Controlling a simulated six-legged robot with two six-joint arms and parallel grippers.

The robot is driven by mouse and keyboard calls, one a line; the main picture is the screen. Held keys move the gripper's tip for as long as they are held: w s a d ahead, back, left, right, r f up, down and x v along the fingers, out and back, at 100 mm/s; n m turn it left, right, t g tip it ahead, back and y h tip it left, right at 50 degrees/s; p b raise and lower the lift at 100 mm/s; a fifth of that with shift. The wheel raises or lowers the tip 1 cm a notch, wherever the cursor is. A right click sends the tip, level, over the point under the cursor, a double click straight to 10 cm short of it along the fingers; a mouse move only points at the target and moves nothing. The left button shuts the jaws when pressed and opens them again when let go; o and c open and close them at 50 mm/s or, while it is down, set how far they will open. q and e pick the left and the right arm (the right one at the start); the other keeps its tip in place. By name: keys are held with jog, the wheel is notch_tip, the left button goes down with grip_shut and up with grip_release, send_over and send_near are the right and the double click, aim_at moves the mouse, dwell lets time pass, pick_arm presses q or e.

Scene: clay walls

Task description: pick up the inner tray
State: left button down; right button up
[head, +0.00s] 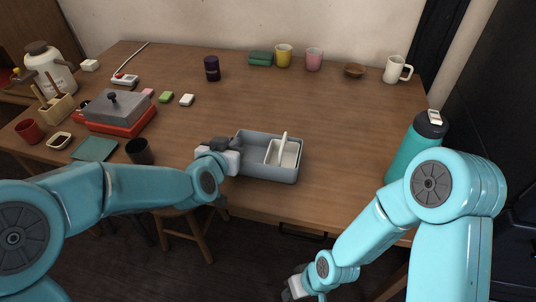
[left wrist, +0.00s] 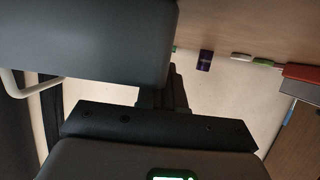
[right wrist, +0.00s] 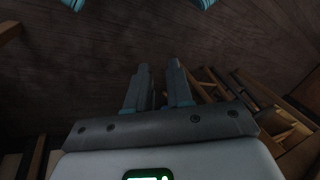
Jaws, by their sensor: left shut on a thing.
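A grey rectangular tray (head: 252,170) sits near the front edge of the table. I cannot tell whether the grey tray touches the table. My right gripper (head: 292,290) is low in front of the table, open and empty in the right wrist view (right wrist: 160,90).
A teal bottle (head: 405,150) stands right of the tray. A red box with a grey lid (head: 118,110), a dark cup (head: 139,151) and a teal cloth (head: 94,148) are at left. Cups and a mug (head: 394,69) line the back. The table middle is clear. A stool (head: 185,222) is below.

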aim_at(283, 142)
jog(key=w+a+r+n+t+h, duration=0.1)
jog(key=w+a+r+n, duration=0.25)
jog(key=r, duration=0.75)
jog(key=w+a+r+n+t, duration=0.1)
jog(key=w+a+r+n, duration=0.3)
jog(key=r, duration=0.6)
jog(key=w+r+m, duration=0.4)
jog(key=r, duration=0.1)
jog(key=w+d+r+m+t+h, duration=0.1)
jog(key=w+r+m, duration=0.1)
jog(key=r, duration=0.1)
jog(key=shift+w+d+r, duration=0.1)
jog(key=shift+w+r, duration=0.15)
jog(key=shift+w, duration=0.1)
jog(key=w+d+r+m+t+h, duration=0.2)
jog(key=w+d+r+m, duration=0.3)
jog(key=w+r+m, duration=0.25)
jog(key=x, duration=1.1)
jog(key=shift+s+f, duration=0.1)
jog(key=shift+s, duration=0.05)
grip_shut()
